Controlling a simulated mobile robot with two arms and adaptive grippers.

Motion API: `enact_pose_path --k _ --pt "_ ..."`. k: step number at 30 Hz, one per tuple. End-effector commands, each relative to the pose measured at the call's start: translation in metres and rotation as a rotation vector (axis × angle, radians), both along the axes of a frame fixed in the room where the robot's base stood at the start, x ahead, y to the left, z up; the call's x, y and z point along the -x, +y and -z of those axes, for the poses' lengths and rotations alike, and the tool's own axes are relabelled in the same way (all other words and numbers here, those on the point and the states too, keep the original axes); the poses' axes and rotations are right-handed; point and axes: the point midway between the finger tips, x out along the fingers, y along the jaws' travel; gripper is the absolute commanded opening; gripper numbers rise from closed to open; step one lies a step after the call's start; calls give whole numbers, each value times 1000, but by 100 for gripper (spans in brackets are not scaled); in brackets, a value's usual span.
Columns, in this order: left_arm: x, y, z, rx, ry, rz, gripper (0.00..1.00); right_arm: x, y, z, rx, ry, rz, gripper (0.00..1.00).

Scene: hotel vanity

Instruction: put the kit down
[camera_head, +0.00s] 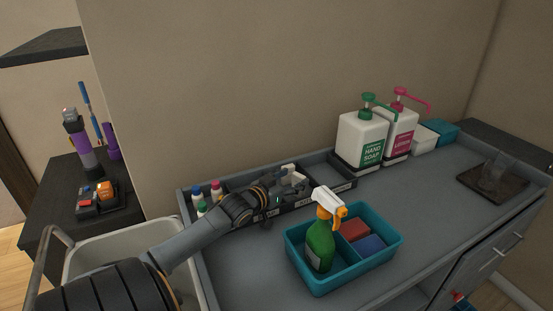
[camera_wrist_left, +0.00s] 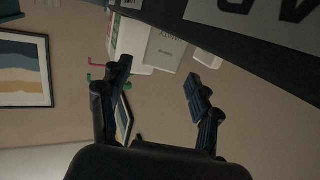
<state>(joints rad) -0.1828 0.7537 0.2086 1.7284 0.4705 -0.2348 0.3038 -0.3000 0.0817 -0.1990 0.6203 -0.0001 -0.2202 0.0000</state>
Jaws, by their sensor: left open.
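My left gripper (camera_head: 286,188) is over the middle of a dark divided tray (camera_head: 340,186) at the back left of the grey vanity. Its fingers also show in the left wrist view (camera_wrist_left: 158,77), apart with nothing clamped between them. A pale box with small lettering (camera_wrist_left: 168,50), possibly the kit, shows upside down just beyond the fingertips. I cannot tell if a finger touches it. In the head view a small whitish item (camera_head: 289,168) shows behind the gripper, partly hidden by it. My right gripper is not in view.
A teal caddy (camera_head: 343,282) holds a green spray bottle (camera_head: 320,243), a red block and a blue block. Small bottles (camera_head: 216,190) stand in the tray's left end. Soap (camera_head: 361,141) and lotion (camera_head: 399,133) dispensers stand behind.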

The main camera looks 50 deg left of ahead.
Motion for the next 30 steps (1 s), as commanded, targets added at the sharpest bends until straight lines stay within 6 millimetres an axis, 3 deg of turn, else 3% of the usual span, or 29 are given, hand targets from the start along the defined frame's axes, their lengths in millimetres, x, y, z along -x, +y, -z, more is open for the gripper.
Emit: enact_pose_path --k 6,15,30 --pt "40 -5 -3 2 4 0 63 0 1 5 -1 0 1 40" --pt "76 -9 -10 2 2 0 63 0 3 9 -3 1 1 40" --pt "82 -9 -13 1 0 0 63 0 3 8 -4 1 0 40"
